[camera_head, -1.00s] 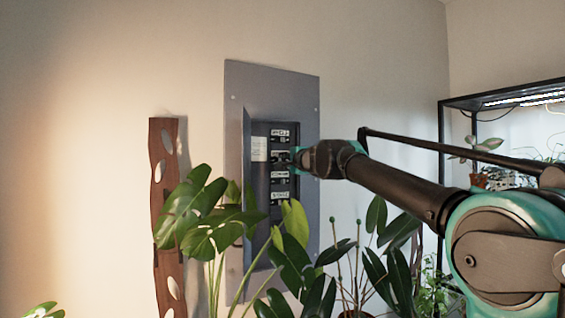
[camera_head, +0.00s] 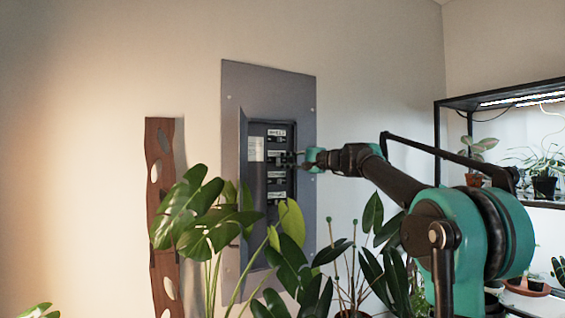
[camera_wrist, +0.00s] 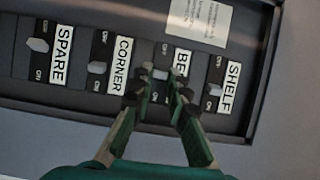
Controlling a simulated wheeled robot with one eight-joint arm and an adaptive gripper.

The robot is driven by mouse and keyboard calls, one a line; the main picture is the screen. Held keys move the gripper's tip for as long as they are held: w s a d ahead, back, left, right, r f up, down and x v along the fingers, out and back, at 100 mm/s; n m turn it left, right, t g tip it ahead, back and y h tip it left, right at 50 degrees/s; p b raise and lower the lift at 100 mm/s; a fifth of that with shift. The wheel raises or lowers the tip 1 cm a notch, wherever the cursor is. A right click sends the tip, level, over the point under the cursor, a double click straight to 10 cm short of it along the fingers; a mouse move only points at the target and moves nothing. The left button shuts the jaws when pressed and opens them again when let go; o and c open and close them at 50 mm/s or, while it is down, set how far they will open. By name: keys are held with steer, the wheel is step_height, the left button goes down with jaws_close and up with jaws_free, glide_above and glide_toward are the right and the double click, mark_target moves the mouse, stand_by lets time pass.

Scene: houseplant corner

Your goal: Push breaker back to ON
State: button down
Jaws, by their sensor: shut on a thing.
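The grey breaker panel (camera_head: 230,110) is on the wall, with a column of black labelled breakers in its recess. My gripper (camera_head: 293,159) reaches in from the right at the second breaker from the top. In the wrist view, the breakers read SPARE (camera_wrist: 62,55), CORNER (camera_wrist: 122,64), one partly hidden starting "BE" (camera_wrist: 181,63), and SHELF (camera_wrist: 232,88). My gripper (camera_wrist: 160,88) is shut on the pale toggle of the "BE" breaker (camera_wrist: 159,73). Its fingers hide that breaker's ON end. The SPARE toggle (camera_wrist: 38,45) sits nearer OFF; the SHELF toggle (camera_wrist: 215,90) sits nearer ON.
Broad-leaved plants (camera_head: 205,220) stand in front of the panel's lower part. A wavy wooden board (camera_head: 160,215) is at the left. A lit black plant shelf (camera_head: 437,150) stands at the right. A raised rim (camera_wrist: 268,70) borders the breaker recess.

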steer(key=shift+w+d+n+g+y, duration=0.2)
steer(key=shift+n+g+y, duration=0.1)
steer(key=shift+n+g, duration=0.3)
steer(key=shift+g, duration=0.4)
steer(key=c, duration=1.5)
jaws_free()
steer(key=shift+a, duration=0.1)
steer(key=v, duration=1.2)
steer(key=shift+f, duration=0.2)
